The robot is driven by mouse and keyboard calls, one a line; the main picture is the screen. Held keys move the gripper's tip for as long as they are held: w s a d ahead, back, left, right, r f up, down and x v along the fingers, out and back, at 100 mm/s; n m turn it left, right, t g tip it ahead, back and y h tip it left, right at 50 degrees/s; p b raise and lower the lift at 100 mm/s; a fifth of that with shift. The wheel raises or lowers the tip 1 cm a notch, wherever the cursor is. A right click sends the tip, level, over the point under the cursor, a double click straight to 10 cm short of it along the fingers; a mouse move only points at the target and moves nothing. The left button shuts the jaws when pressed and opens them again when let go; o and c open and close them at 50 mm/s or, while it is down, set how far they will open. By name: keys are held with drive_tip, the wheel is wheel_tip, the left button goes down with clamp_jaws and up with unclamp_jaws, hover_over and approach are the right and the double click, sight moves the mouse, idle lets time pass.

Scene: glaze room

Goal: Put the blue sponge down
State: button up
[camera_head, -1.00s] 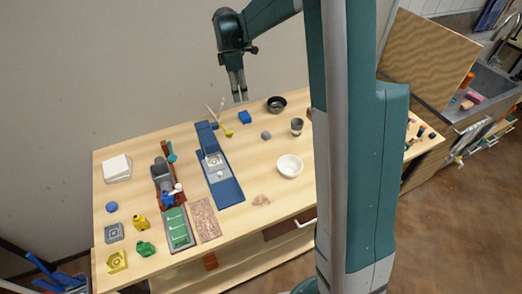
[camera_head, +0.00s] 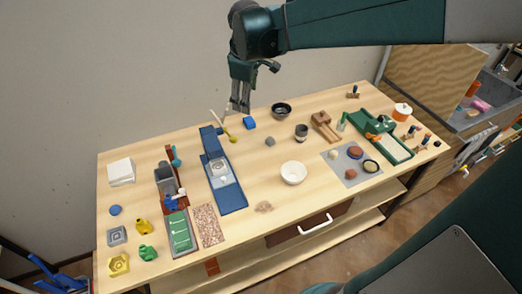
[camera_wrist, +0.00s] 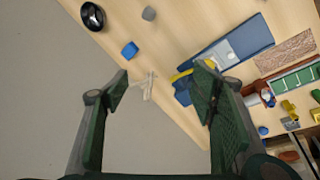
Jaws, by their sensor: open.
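The blue sponge (camera_head: 249,122) is a small blue block lying on the wooden table near its back edge, between the yellow-ended tool and the dark bowl. It also shows in the wrist view (camera_wrist: 130,50), beyond the left finger and apart from it. My gripper (camera_head: 239,110) hangs by the back edge of the table, to the left of the sponge in the head view. In the wrist view my gripper (camera_wrist: 160,92) has its two fingers spread wide with nothing held between them.
A dark bowl (camera_head: 281,110), a grey lump (camera_head: 270,141) and a dark cup (camera_head: 301,131) stand right of the sponge. A yellow-ended tool (camera_head: 231,135) and a long blue stand (camera_head: 222,180) lie left. A white bowl (camera_head: 293,173) stands nearer the front; bare wood surrounds it.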

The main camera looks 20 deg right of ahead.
drive_tip(key=s+a+f+m+t, duration=0.1)
drive_tip(key=s+m, duration=0.3)
drive_tip(key=s, duration=0.9)
drive_tip(key=s+a+f+m+t+y, duration=0.1)
drive_tip(key=s+a+m, duration=0.3)
drive_tip(key=s, duration=0.9)
drive_tip(key=shift+f+m+t, duration=0.15)
drive_tip(key=shift+m+t, duration=0.55)
drive_tip(key=shift+t, duration=0.2)
